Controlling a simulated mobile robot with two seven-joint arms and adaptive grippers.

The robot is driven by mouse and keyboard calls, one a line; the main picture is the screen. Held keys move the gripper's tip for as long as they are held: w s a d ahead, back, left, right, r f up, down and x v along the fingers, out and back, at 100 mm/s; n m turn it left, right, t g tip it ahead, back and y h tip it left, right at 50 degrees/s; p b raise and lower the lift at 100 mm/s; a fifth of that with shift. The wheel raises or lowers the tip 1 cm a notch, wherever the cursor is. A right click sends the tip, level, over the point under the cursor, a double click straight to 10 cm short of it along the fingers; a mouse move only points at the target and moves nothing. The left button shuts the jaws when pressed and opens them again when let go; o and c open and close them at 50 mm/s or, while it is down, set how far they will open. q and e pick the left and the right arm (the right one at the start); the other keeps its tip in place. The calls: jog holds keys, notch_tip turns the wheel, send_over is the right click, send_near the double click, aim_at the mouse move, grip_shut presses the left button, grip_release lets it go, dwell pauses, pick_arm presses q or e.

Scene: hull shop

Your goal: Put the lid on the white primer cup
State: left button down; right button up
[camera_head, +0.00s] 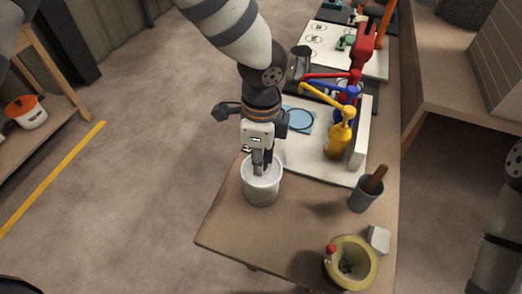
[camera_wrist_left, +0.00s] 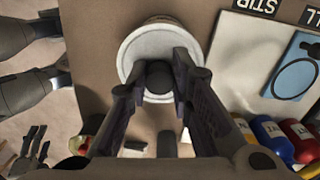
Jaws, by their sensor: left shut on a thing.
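The white primer cup (camera_head: 261,190) stands upright near the left edge of the wooden table. My left gripper (camera_head: 262,168) points straight down over its mouth. In the left wrist view the round, pale lid (camera_wrist_left: 135,48) has a dark knob (camera_wrist_left: 155,75), and my left fingers are shut on that knob. The lid is level and over the cup's mouth; I cannot tell whether it touches the rim. The cup is almost all hidden under the lid there. My right gripper (camera_wrist_left: 32,146) shows at the lower left of the wrist view, apart from the table, fingers spread and empty.
A white board (camera_head: 295,155) with a blue square (camera_head: 298,120) and a yellow bottle (camera_head: 338,140) lies behind the cup. A grey pot (camera_head: 362,197) with a brown handle, a yellow ring-shaped container (camera_head: 367,255) and a white block (camera_head: 378,239) stand to the right.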

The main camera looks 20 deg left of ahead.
pick_arm(q)
jog(key=shift+p, duration=0.3)
pick_arm(e)
jog(key=shift+w+r, duration=0.35)
dwell(0.8)
pick_arm(q)
jog(key=shift+f, duration=0.15)
pick_arm(e)
jog(key=shift+w, duration=0.1)
dwell(0.6)
jog(key=shift+w+r+t, duration=0.1)
jog(key=shift+r+t, duration=0.1)
jog(key=shift+t, duration=0.1)
dwell(0.3)
pick_arm(q)
jog(key=c, duration=1.4)
grip_release()
jog(key=shift+o, duration=0.8)
jog(key=o, duration=0.4)
jog(key=shift+c, duration=0.2)
